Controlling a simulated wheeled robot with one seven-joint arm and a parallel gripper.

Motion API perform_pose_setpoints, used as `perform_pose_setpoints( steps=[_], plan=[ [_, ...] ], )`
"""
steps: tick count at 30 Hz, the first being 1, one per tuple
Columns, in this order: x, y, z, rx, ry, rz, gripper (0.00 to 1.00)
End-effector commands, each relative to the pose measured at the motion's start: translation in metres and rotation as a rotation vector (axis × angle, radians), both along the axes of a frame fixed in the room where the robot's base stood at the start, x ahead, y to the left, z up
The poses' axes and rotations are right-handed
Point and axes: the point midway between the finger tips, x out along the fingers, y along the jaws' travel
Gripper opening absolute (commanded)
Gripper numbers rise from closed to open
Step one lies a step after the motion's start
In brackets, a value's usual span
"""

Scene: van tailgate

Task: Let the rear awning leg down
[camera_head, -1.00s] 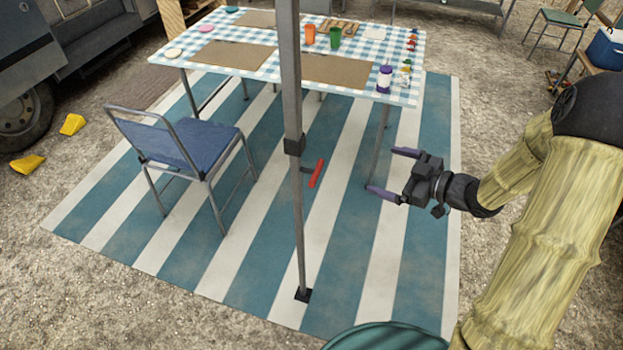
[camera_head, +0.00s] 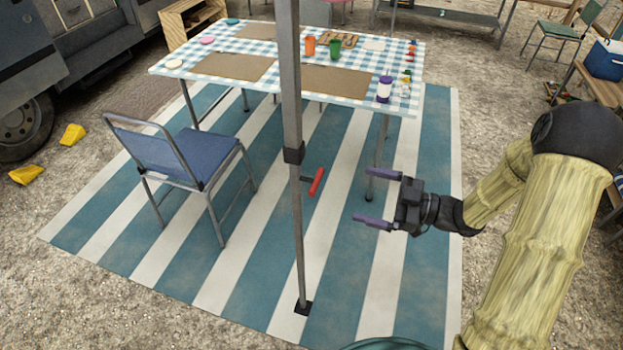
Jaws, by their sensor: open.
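The awning leg (camera_head: 292,90) is a grey metal pole standing upright in the middle of the head view. A dark collar (camera_head: 293,153) sits partway down it, with a thinner section below. The leg ends in a small black foot (camera_head: 303,308) at the striped mat. A red handle (camera_head: 316,182) sticks out to the right on a short dark stem just below the collar. My gripper (camera_head: 371,197) is to the right of the red handle, apart from it. Its two purple fingers point left and are spread, with nothing between them.
A table (camera_head: 210,83) with a checked cloth, cups and mats stands behind the leg. A blue folding chair (camera_head: 205,157) is to the left. The striped mat (camera_head: 150,240) is clear around the foot. Yellow wedges (camera_head: 72,134) lie by the van wheel (camera_head: 18,125).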

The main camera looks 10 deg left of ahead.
Motion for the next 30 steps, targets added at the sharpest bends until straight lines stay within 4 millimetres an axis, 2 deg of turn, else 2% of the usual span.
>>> perform_pose_setpoints(
  steps=[3, 21, 25, 30],
  plan=[
    [0.001, 0.022, 0.001, 0.000, 0.000, 0.003, 1.00],
    [0.009, 0.124, 0.000, 0.000, -0.001, 0.002, 1.00],
    [0.010, 0.136, 0.000, -0.001, -0.001, 0.000, 1.00],
    [0.011, 0.139, 0.000, -0.001, -0.001, -0.001, 1.00]
  ],
)
